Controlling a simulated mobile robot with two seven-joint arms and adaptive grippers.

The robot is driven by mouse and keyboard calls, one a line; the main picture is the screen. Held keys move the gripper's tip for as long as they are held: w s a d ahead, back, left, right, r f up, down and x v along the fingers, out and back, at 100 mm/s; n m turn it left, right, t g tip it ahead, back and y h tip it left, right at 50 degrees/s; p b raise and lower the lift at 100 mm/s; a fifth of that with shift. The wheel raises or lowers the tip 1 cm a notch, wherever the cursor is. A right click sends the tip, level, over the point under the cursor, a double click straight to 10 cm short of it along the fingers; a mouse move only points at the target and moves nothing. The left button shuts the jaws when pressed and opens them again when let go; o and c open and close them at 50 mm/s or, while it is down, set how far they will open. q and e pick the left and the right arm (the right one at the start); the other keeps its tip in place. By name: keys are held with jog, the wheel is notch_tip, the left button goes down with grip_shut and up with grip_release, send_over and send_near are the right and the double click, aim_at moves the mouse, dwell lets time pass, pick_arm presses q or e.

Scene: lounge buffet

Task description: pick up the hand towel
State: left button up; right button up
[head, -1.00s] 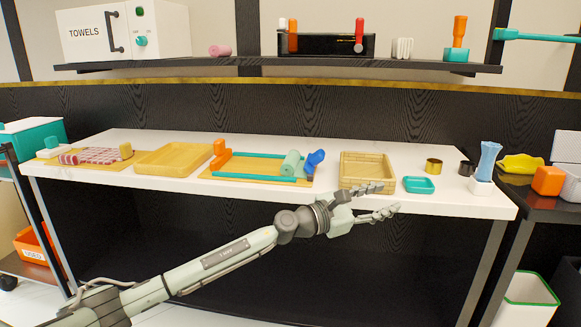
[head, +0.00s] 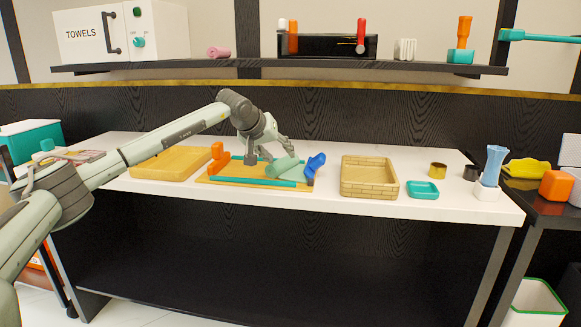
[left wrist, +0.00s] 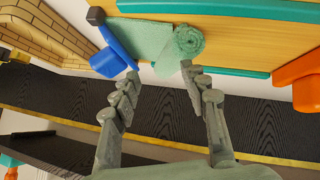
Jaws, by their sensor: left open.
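The hand towel (head: 284,170) is pale green and lies on a wooden board (head: 222,178) with teal rails, near a blue clamp-like piece (head: 314,167). In the left wrist view the towel (left wrist: 188,43) shows a rolled end with a flat part beside it. My left gripper (head: 269,155) is just above and behind the towel, fingers pointing down, open and empty. In the left wrist view its fingertips (left wrist: 162,76) are spread apart near the towel's edge, one toward the roll and one toward the blue piece. The fingers partly hide the towel in the head view. My right gripper is not in view.
An orange piece (head: 219,158) stands at the board's left end. A wooden tray (head: 165,163) is to the left and a woven basket (head: 368,187) to the right. A shelf (head: 225,66) with a TOWELS box (head: 80,36) hangs above.

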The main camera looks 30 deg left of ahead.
aim_at(283, 165)
pick_arm(q)
jog(key=shift+x, duration=0.95)
jog(key=x, duration=0.4)
jog(key=shift+s+d+f+p, duration=0.1)
jog(key=shift+d+f+p, duration=0.15)
jog(key=shift+d+p, duration=0.1)
jog(key=shift+w+a+f, duration=0.1)
jog(key=shift+w+f, duration=0.15)
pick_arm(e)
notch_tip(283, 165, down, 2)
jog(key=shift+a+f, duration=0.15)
pick_arm(q)
jog(key=shift+r, duration=0.15)
jog(key=c, duration=1)
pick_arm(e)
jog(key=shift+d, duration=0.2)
